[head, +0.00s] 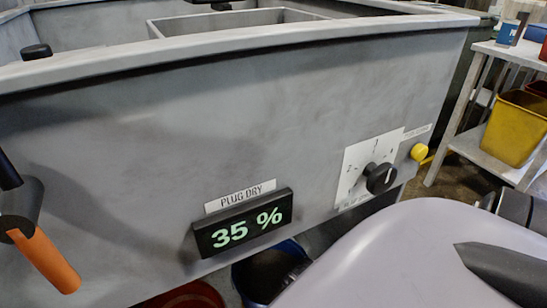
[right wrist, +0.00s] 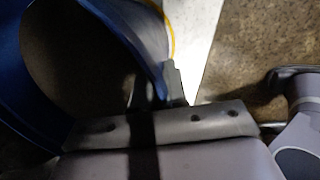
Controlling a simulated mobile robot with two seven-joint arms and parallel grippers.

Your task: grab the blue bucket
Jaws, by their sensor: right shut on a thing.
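The blue bucket (head: 246,282) stands low under the front of the grey machine, partly hidden by my own pale arm. In the right wrist view the bucket's blue wall (right wrist: 142,38) curves close in front of the camera, with its dark inside to the left. My right gripper (right wrist: 168,88) is at the bucket's edge, shut on its wall; the far side of the grip is hard to see. The head view does not clearly show this grip. My left gripper is not in view.
A red bucket (head: 188,296) sits left of the blue one. The grey machine front (head: 270,110) carries a 35 % display (head: 242,222), a black dial (head: 380,178) and a yellow button (head: 419,152). An orange-ended handle (head: 45,260) is at left. A shelf with a yellow bin (head: 515,128) stands right.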

